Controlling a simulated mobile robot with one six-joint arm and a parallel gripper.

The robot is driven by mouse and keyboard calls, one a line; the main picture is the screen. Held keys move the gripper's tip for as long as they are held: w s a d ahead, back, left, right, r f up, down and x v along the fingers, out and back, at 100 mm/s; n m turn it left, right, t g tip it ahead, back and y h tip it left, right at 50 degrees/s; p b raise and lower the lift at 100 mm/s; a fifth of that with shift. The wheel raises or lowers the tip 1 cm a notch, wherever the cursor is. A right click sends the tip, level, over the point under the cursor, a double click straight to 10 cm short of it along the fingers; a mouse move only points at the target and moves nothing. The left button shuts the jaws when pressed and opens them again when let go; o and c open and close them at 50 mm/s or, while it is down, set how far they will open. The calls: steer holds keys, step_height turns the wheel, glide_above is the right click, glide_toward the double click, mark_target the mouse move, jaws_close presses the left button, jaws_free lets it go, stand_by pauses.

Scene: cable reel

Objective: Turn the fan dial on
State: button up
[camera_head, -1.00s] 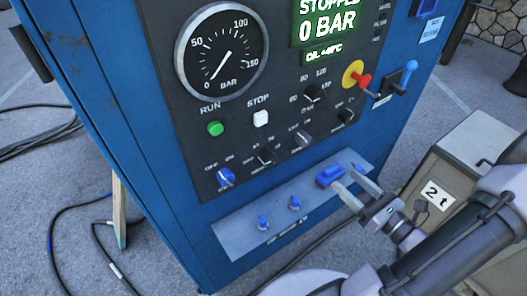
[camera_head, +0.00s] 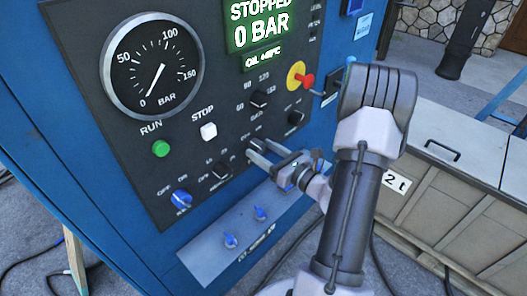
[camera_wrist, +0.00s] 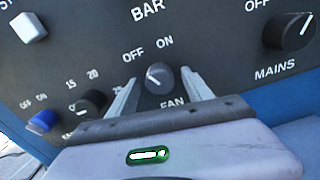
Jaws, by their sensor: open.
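The fan dial (camera_wrist: 160,79) is a grey round knob on the dark panel, under the labels OFF and ON and above the word FAN. Its pointer mark leans up and left, toward OFF. My gripper (camera_wrist: 161,90) is open, with one finger on each side of the dial in the wrist view. I cannot tell whether either finger touches it. In the head view, my gripper (camera_head: 256,150) is at the panel's lower right part and hides the fan dial.
A dark dial (camera_wrist: 92,102) and a blue dial (camera_wrist: 43,121) lie to the left, and the MAINS dial (camera_wrist: 289,31) to the right. The stop button (camera_head: 208,131), green run button (camera_head: 161,148) and red-yellow switch (camera_head: 300,77) are nearby. Blue levers (camera_head: 260,213) sit below.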

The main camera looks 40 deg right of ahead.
steer(key=shift+c, duration=0.2)
jaws_close()
steer(key=m+p, duration=0.3)
steer(key=shift+r, duration=0.15)
steer(key=m+p, duration=0.2)
steer(key=shift+m+p, duration=0.3)
steer(key=shift+m, duration=0.1)
steer(key=m+p, duration=0.3)
steer(key=m, duration=0.1)
steer(key=shift+m+p, duration=0.85)
steer(key=shift+m, duration=0.15)
steer(key=shift+f, duration=0.2)
